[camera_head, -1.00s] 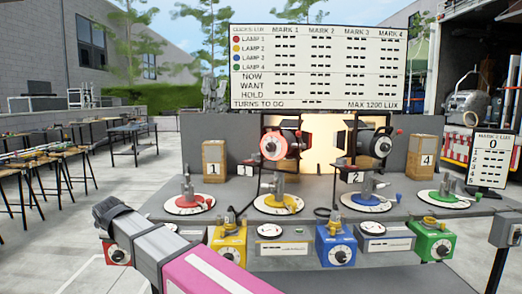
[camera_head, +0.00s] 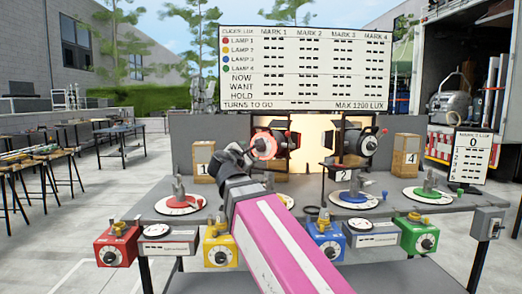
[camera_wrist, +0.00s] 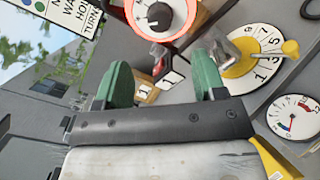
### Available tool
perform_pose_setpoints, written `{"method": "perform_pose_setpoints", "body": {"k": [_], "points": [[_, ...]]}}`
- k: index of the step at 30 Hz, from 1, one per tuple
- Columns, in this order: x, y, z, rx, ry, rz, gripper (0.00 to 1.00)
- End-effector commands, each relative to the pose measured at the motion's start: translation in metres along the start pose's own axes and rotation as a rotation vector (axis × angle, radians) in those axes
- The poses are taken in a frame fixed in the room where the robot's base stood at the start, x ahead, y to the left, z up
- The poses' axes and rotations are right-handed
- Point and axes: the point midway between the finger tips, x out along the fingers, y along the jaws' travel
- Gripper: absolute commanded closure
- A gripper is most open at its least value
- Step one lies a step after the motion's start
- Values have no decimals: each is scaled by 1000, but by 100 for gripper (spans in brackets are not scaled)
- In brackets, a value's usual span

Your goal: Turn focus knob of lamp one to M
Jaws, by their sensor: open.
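The lamp head with a red-ringed dial (camera_head: 264,146) stands on the table below the board. In the wrist view the red ring (camera_wrist: 190,24) and its dark centre knob (camera_wrist: 160,15) show at the top, partly cut off by the frame edge. My gripper (camera_head: 238,155) is just left of this lamp in the head view, and its fingers are hard to make out there. In the wrist view my gripper (camera_wrist: 165,76) has two green fingers spread apart with nothing between them. The ring lies beyond the fingertips, apart from them. The letters on the dial are too small to read.
A second lamp (camera_head: 360,142) stands to the right. Red (camera_head: 116,247), yellow (camera_head: 219,251), blue (camera_head: 326,248) and green (camera_head: 419,234) knob boxes line the front edge. My pink arm hides the table's middle. A wooden block (camera_head: 204,161) stands at the left.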

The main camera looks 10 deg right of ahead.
Motion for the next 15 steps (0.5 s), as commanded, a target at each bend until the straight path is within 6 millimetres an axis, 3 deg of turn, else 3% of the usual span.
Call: {"method": "perform_pose_setpoints", "body": {"k": [15], "points": [[82,2,-2,3,3,-1,36]]}}
